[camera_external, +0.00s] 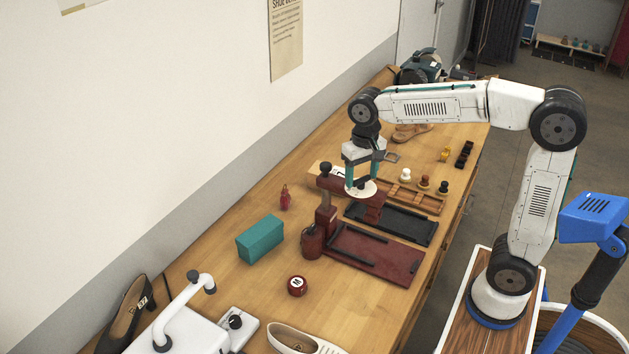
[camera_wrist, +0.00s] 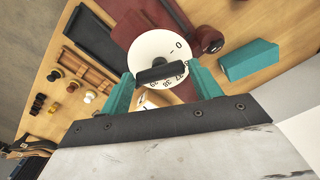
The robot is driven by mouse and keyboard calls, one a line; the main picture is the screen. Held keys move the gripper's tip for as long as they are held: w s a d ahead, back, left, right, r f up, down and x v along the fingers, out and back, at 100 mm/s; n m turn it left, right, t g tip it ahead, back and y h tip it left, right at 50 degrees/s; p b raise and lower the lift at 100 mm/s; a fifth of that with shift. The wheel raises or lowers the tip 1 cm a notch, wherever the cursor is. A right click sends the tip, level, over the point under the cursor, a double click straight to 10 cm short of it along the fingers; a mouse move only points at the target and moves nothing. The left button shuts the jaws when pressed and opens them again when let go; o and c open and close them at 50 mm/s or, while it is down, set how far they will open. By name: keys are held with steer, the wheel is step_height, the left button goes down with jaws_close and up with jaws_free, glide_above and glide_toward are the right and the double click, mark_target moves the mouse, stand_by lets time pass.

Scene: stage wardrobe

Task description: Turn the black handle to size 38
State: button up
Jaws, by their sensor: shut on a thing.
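A white round dial (camera_wrist: 155,46) with printed numbers, 0 and several in the upper thirties, sits on a dark red press (camera_external: 326,217). The black handle (camera_wrist: 164,72) is a short bar across the dial. My gripper (camera_wrist: 160,74) has its teal fingers at the two ends of this bar and is shut on it. Figures around 37 and 38 show just below the handle in the wrist view; I cannot tell which number is set.
A teal box (camera_external: 260,239), a small red bottle (camera_external: 285,198) and a red round tin (camera_external: 297,286) stand left of the press. Shoes and a white device (camera_external: 180,330) are in front.

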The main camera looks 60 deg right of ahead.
mark_target(361, 178)
steer(key=o, duration=1)
steer(key=shift+r, duration=0.1)
step_height(361, 178, up, 8)
steer(key=shift+f, duration=0.15)
steer(key=s+f+n, duration=0.1)
steer(key=s+f, duration=0.1)
steer(key=f, duration=0.1)
steer(key=shift+f+n, duration=0.15)
steer(key=shift+n, duration=0.25)
steer(key=s+f+n, duration=0.2)
steer(key=s+f, duration=0.3)
steer(key=s, duration=0.7)
steer(key=s+d+f+n+t, duration=0.1)
steer(key=s+f, duration=0.4)
steer(key=s, duration=0.7)
steer(key=shift+s+n, duration=0.4)
steer(key=shift+n, duration=0.2)
